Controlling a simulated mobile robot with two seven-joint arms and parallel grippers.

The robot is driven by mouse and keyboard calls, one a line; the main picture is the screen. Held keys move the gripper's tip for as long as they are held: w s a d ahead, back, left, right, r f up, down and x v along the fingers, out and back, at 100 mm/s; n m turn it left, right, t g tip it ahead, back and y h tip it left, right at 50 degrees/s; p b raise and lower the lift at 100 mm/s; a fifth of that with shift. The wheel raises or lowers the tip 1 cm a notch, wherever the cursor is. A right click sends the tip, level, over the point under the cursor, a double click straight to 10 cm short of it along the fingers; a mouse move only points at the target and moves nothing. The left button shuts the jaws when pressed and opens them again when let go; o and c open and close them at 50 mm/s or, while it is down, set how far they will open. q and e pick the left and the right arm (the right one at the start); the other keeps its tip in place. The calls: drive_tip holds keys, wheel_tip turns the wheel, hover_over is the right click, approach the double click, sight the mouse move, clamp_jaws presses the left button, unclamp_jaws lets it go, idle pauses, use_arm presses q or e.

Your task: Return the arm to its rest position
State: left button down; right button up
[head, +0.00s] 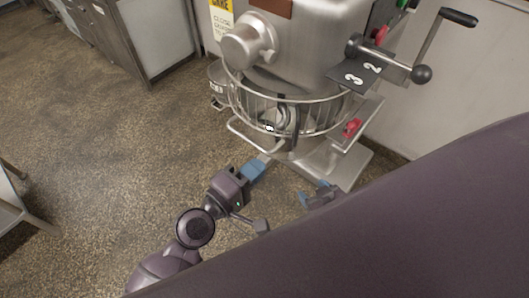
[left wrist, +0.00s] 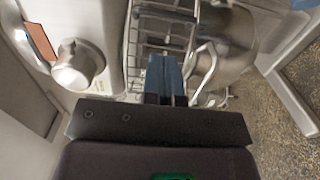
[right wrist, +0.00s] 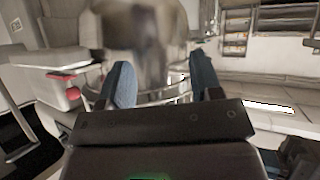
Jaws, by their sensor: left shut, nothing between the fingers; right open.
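My left gripper (head: 258,168) is in front of the mixer's base, low in the middle of the head view. Its blue fingers are shut with nothing between them; they also show in the left wrist view (left wrist: 166,80), against the mixer's wire guard. My right gripper (head: 314,194) shows only in part, beside the mixer's foot, with much of the arm hidden behind a large dark part of my own body. In the right wrist view its blue fingers (right wrist: 164,85) stand wide apart and empty, with the blurred metal mixer beyond them.
A large steel mixer (head: 300,50) with a wire guard (head: 245,104), a crank handle (head: 460,17) and a red knob (head: 352,127) stands close ahead. A steel cabinet (head: 160,40) stands at the upper left. The speckled floor (head: 110,150) at left is clear.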

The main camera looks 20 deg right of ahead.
use_arm(q)
drive_tip(key=shift+s+a, duration=0.55)
drive_tip(key=shift+a, duration=0.15)
drive_tip(key=w+a+f+m+t+y, duration=0.3)
drive_tip(key=w+a+y, duration=0.1)
drive_tip(key=a, duration=0.5)
drive_tip(key=w+a+f+m+t+y, duration=0.3)
drive_tip(key=w+a+y, duration=0.2)
drive_tip(key=a, duration=0.4)
drive_tip(key=s+a+f+y, duration=0.4)
drive_tip(key=s+a+f, duration=0.1)
drive_tip(key=a, duration=0.5)
drive_tip(key=s+a+f+g+y, duration=0.1)
drive_tip(key=s+a+f+y, duration=0.2)
drive_tip(key=s+a+f, duration=0.3)
drive_tip(key=s+a, duration=0.1)
drive_tip(key=a, duration=0.4)
drive_tip(key=shift+s+n+y, duration=0.25)
drive_tip(key=shift+n+y, duration=0.05)
drive_tip(key=shift+y, duration=0.1)
